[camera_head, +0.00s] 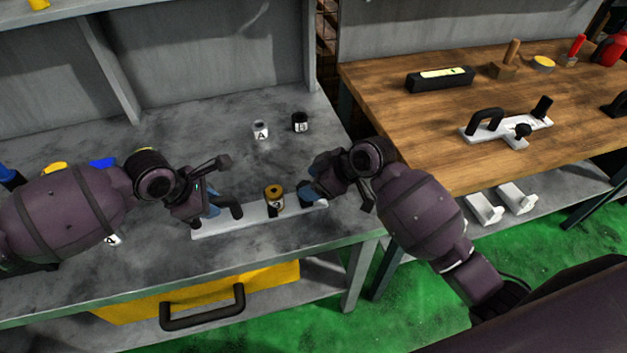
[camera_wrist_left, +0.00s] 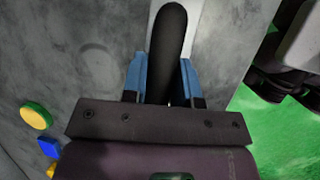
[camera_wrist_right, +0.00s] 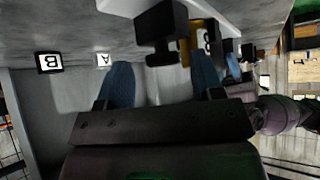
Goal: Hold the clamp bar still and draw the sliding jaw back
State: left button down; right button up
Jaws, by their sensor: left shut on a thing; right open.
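The clamp bar (camera_head: 240,222) is a long white bar lying on the grey bench, with a curved black handle (camera_head: 231,204) at its left end. My left gripper (camera_head: 212,208) is shut on that handle; the left wrist view shows the handle (camera_wrist_left: 170,50) between its blue fingers. A brown-topped cylinder (camera_head: 274,196) with a label stands at the bar's middle. The black sliding jaw (camera_wrist_right: 163,30) is towards the bar's right end, mostly hidden by my right gripper in the head view. My right gripper (camera_wrist_right: 160,80) is open, its fingertips close to the jaw; contact is unclear.
A wooden table (camera_head: 420,140) at right holds a similar white bar (camera_head: 505,128) and tools. A yellow case (camera_head: 270,283) is below the bench. The bench's front edge is near.

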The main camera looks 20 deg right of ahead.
pick_arm(q)
jog(key=shift+a+f, duration=0.1)
jog(key=shift+a, duration=0.05)
pick_arm(e)
jog(key=v, duration=1.2)
pick_arm(q)
jog(key=c, duration=0.8)
grip_release()
jog(key=shift+r, duration=0.2)
jog(key=v, duration=1.1)
jog(key=shift+r, duration=0.4)
jog(key=shift+s+f, duration=0.1)
jog(key=shift+s, duration=0.05)
